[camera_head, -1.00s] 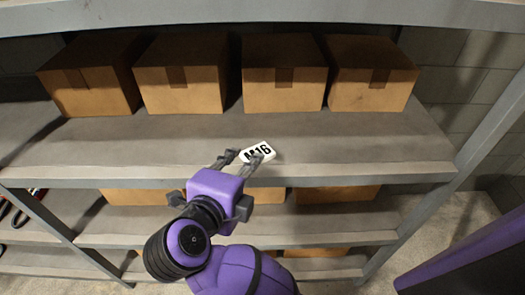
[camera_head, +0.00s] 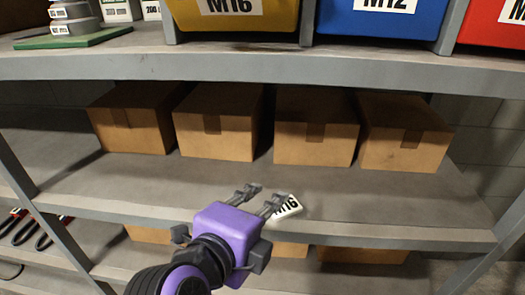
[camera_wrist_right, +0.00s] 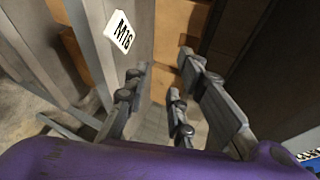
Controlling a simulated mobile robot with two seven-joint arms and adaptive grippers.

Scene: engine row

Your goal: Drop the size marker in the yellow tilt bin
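The size marker (camera_head: 287,207) is a small white tag reading M16. It lies near the front edge of the middle shelf, just right of my right gripper (camera_head: 261,196). The gripper's two fingers are apart with nothing seen between them. In the right wrist view the marker (camera_wrist_right: 118,33) shows at upper left, outside the fingers of the open gripper (camera_wrist_right: 163,75). Whether a finger touches the marker I cannot tell. The yellow tilt bin (camera_head: 240,23), labelled M16, is on the upper shelf, its top cut off by the frame. My left gripper is out of view.
A blue bin (camera_head: 380,28) and a red bin (camera_head: 490,33) stand right of the yellow one. The upper shelf's front edge (camera_head: 300,68) overhangs cardboard boxes (camera_head: 218,122) on the middle shelf. A green board (camera_head: 70,40) with grey stacked pieces is at upper left.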

